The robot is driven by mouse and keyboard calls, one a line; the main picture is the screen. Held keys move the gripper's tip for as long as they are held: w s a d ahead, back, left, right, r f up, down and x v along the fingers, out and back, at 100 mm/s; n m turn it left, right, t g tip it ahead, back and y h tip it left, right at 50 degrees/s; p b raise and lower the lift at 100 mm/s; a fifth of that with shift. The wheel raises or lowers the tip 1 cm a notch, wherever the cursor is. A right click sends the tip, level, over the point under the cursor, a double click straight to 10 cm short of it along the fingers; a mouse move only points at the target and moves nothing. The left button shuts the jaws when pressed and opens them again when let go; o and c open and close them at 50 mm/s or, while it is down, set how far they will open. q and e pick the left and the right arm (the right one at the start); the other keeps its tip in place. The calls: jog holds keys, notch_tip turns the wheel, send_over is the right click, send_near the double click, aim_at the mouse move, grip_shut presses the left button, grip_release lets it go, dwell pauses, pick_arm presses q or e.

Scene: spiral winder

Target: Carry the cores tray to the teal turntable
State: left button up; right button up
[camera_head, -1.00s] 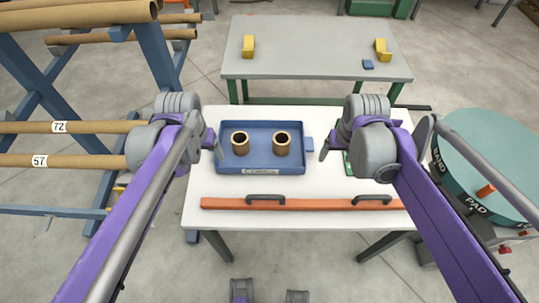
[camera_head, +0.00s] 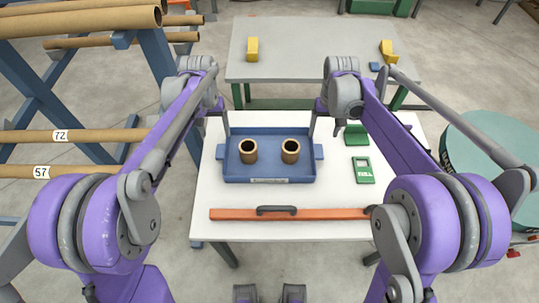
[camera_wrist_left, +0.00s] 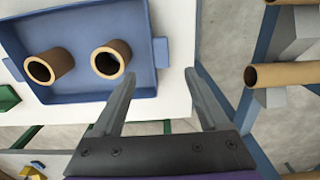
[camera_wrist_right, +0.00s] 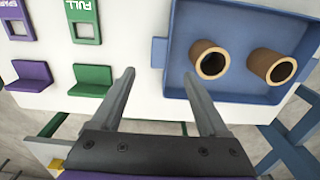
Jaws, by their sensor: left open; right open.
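The blue cores tray (camera_head: 270,166) lies on the white table and holds two brown cores (camera_head: 248,152) (camera_head: 290,151) standing upright. A blue tab sticks out at each short end. My left gripper (camera_head: 226,122) is open by the tray's left end; in the left wrist view its spread fingers (camera_wrist_left: 160,75) point toward the tab (camera_wrist_left: 160,52). My right gripper (camera_head: 312,120) is open by the right end; its fingers (camera_wrist_right: 158,75) point toward the other tab (camera_wrist_right: 158,51). Both are empty. The teal turntable (camera_head: 495,150) stands right of the table, partly hidden by my right arm.
An orange bar (camera_head: 330,214) with dark handles lies along the table's front. A grey table (camera_head: 320,60) stands behind. A rack with brown tubes (camera_head: 70,136) is at left.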

aim_at(221, 151)
pick_arm(q)
notch_tip(221, 151, down, 10)
jog(key=shift+r, duration=0.15)
pick_arm(e)
notch_tip(221, 151, down, 10)
jog(key=shift+r, duration=0.2)
pick_arm(q)
jog(key=shift+c, duration=0.3)
pick_arm(e)
jog(key=shift+c, duration=0.3)
pick_arm(q)
grip_shut()
pick_arm(e)
grip_shut()
